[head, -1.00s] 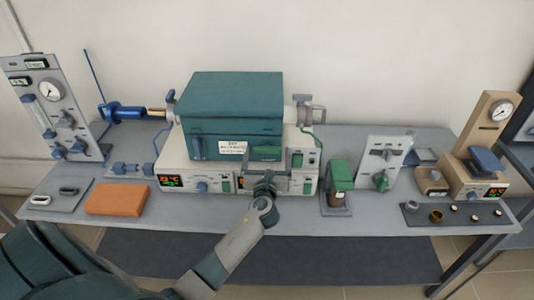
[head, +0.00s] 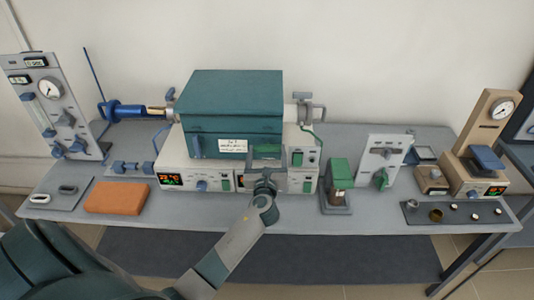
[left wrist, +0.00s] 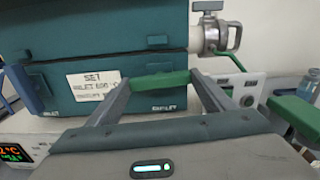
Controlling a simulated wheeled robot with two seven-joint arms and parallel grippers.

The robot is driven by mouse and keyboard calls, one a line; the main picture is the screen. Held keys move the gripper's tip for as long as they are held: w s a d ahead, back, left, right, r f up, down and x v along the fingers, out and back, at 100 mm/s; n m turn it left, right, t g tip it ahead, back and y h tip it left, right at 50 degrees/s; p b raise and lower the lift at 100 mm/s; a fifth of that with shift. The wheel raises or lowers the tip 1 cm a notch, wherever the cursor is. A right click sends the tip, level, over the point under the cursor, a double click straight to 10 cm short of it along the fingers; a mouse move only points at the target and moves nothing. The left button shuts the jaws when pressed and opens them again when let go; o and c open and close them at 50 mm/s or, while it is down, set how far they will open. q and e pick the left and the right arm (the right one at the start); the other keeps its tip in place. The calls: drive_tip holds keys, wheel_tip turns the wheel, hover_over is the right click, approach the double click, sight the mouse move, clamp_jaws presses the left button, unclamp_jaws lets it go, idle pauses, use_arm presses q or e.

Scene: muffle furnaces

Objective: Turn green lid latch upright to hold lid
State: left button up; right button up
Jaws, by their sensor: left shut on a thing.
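The green lid latch (left wrist: 160,80) lies roughly level across the front of the teal furnace (left wrist: 150,60), near the seam under its lid (head: 236,92). In the left wrist view it spans the gap between my two fingertips. My left gripper (left wrist: 162,88) is shut on it, one finger at each end. In the head view the left gripper (head: 266,162) is at the furnace front, to the right of the white label, and partly covers the latch (head: 267,150). My right gripper is in neither view.
The furnace sits on a white control base (head: 180,172) with displays and knobs. A green-topped bottle (head: 339,175) stands to the right and an orange block (head: 116,198) lies to the left. The front strip of the grey table (head: 190,215) is mostly clear.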

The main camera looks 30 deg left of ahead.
use_arm(q)
drive_tip(key=n+b, duration=0.1)
drive_tip(key=n, duration=0.3)
drive_tip(key=shift+f+n+b, duration=0.1)
drive_tip(key=shift+n+b, duration=0.2)
drive_tip(key=shift+b, duration=0.05)
drive_tip(key=n+b, duration=0.1)
drive_tip(key=n, duration=0.3)
drive_tip(key=shift+b, duration=0.4)
drive_tip(key=n+b, duration=0.1)
drive_tip(key=n, duration=0.4)
drive_tip(key=shift+b, duration=0.3)
drive_tip(key=shift+n+b, duration=0.55)
drive_tip(key=shift+n, duration=1.25)
drive_tip(key=o, duration=1)
drive_tip(key=shift+o, duration=0.2)
drive_tip(key=shift+s+d, duration=0.1)
